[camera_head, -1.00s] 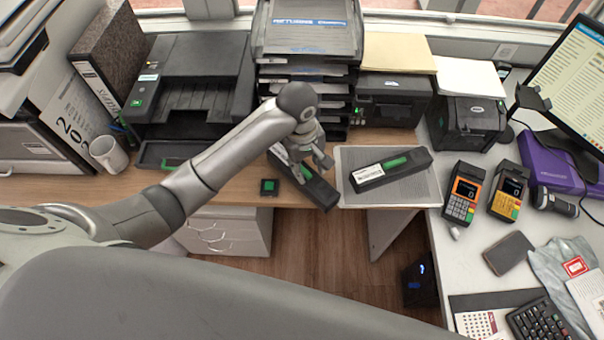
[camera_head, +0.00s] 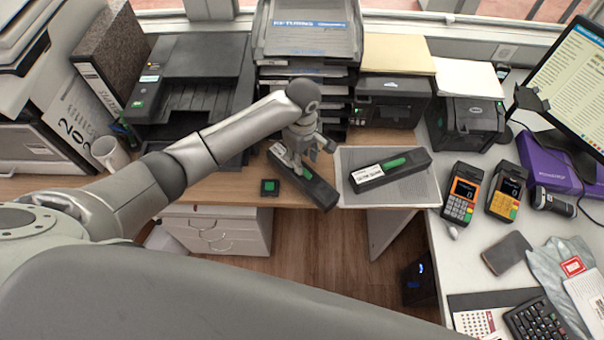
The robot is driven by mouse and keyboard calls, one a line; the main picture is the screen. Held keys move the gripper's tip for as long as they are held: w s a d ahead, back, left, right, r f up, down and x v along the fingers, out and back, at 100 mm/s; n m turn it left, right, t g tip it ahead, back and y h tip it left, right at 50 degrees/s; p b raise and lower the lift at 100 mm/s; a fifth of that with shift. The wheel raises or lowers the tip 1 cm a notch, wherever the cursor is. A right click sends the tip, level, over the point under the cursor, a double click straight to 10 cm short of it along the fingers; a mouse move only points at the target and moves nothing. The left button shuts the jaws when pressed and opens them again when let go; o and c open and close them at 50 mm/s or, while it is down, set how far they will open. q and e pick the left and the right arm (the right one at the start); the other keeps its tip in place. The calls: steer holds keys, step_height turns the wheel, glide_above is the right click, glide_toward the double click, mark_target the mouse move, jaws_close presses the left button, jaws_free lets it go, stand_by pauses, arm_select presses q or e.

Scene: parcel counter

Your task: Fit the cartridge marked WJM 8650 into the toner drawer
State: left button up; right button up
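A long black cartridge with a green grip and a white label (camera_head: 316,188) lies slanted on the wooden desk. A second black cartridge with a green grip and a white label (camera_head: 405,171) lies on the grey mat (camera_head: 412,193). The print on both labels is too small to read. My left gripper (camera_head: 312,156) is over the far part of the first cartridge, fingers spread and nothing held. The black printer (camera_head: 200,62) stands at the back left. Its low front drawer is largely hidden behind my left arm. My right gripper is out of view.
A tray stack (camera_head: 310,42) and two black devices stand behind the cartridges. Card terminals (camera_head: 463,194) stand right of the mat.

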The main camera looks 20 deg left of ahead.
arm_select(q)
step_height(320, 180, down, 4)
steer(key=shift+s+f, duration=0.1)
steer(key=shift+c, duration=0.3)
jaws_close()
